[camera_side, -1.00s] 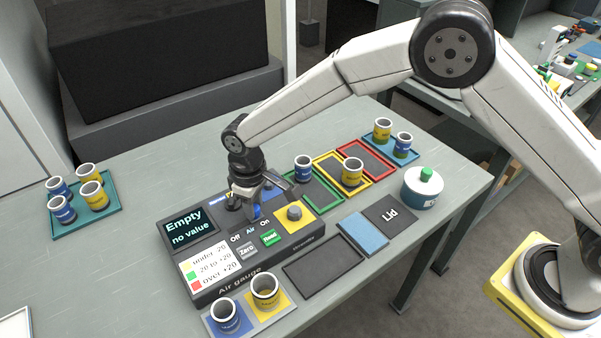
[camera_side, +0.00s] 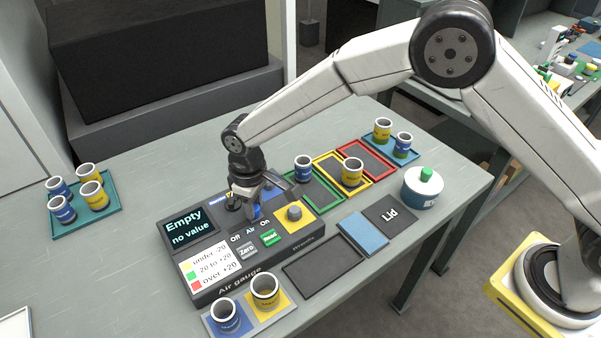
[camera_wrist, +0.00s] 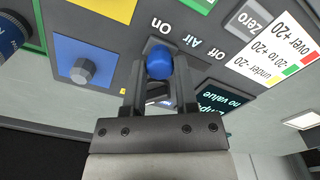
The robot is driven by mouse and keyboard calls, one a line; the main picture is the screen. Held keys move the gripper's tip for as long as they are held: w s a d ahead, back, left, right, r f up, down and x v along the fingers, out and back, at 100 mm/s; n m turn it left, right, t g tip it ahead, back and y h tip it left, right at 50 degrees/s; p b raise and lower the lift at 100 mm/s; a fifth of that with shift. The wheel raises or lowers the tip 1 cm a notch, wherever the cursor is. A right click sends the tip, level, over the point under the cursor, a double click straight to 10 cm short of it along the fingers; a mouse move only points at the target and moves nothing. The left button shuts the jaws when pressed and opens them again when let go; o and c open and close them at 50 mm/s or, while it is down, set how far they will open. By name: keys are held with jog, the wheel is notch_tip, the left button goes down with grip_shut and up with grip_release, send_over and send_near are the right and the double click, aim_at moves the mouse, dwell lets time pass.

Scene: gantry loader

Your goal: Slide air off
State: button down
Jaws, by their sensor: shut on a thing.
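The air gauge (camera_side: 208,289) is a dark box on the bench, and its display (camera_side: 189,227) reads "Empty no value". Its blue air slider knob (camera_wrist: 160,62) shows in the wrist view close to the "On" label, with "Air" and "Off" farther right. My gripper (camera_wrist: 160,80) has its two fingers on either side of the knob and is shut on it. In the side view my gripper (camera_side: 248,208) is low over the gauge, behind the Off, Air and On labels, and mostly hides the knob.
A grey knob on a yellow patch (camera_side: 294,213) and a green Read button (camera_side: 269,238) are close by. Cups stand in front of the gauge (camera_side: 265,290), on a teal tray (camera_side: 116,208) at left, and on coloured trays (camera_side: 329,203) at right. A round lidded pot (camera_side: 421,190) stands farther right.

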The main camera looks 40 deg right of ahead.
aim_at(233, 230)
dwell(0.5)
jog(key=shift+a, duration=2.75)
jog(key=shift+c, duration=1.8)
grip_release()
notch_tip(233, 230, up, 8)
